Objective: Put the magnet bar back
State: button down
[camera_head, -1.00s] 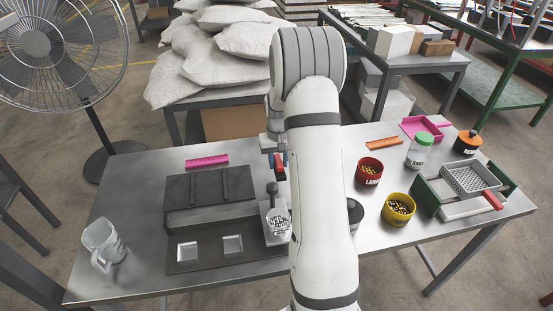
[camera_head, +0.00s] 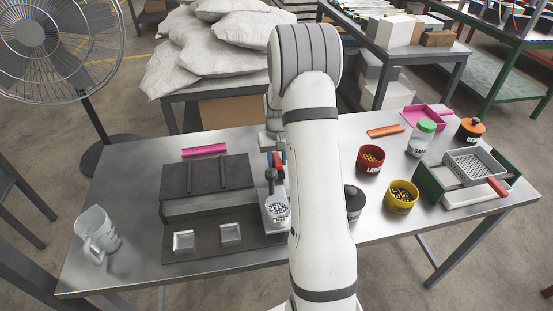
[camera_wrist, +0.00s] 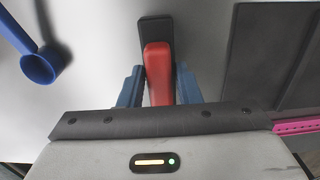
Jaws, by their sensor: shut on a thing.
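The magnet bar (camera_wrist: 158,62) shows in the wrist view as a red handle with a dark grey block at its far end. My gripper (camera_wrist: 160,88) is shut on it, with one blue finger on each side of the red part. In the head view my gripper (camera_head: 275,160) is largely hidden by my own arm, and a bit of red shows at its tip.
A dark ridged block (camera_head: 210,178) stands left of my gripper, with two small square trays on the mat before it. A blue scoop (camera_wrist: 40,65) lies near the magnet bar. Red (camera_head: 370,158) and yellow (camera_head: 401,197) cups and a green sieve box (camera_head: 432,187) are on the right.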

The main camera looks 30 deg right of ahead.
aim_at(277, 158)
jog(key=shift+f+b, duration=0.3)
jog(key=shift+f, duration=0.1)
jog(key=c, duration=1.4)
grip_release()
jog(key=shift+o, duration=0.2)
jog(key=o, duration=0.5)
jog(key=shift+o, duration=0.2)
jog(key=shift+r+p, duration=2.3)
jog(key=shift+r, duration=1.7)
jog(key=shift+r, duration=0.1)
